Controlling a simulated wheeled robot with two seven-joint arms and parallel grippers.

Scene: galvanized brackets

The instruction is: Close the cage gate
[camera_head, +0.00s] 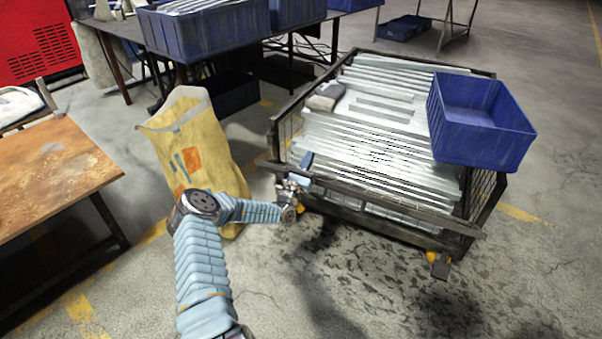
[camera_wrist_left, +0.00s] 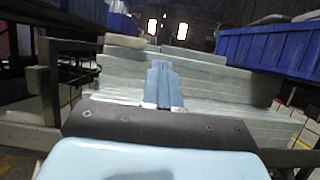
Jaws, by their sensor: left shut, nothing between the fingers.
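The wheeled cage (camera_head: 478,215) is a dark metal frame with mesh sides, holding stacked galvanized brackets (camera_head: 375,135). Its gate (camera_head: 400,206) shows as a dark bar along the near side, its left end jutting past the left corner. I cannot tell whether a gap remains there or whether it is latched. My left gripper (camera_head: 296,186) is at the near left part of the gate, close to the bar; contact is unclear. Its fingers (camera_wrist_left: 163,84) are together and empty in the left wrist view, pointing toward the brackets (camera_wrist_left: 220,85). My right gripper is not in view.
A blue bin (camera_head: 482,125) sits on the cage's right side. A yellow sack (camera_head: 195,150) stands close left of my left forearm. A rusty-topped table (camera_head: 50,180) is at the left, and a table with blue bins (camera_head: 205,30) is behind. The floor before the cage is clear.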

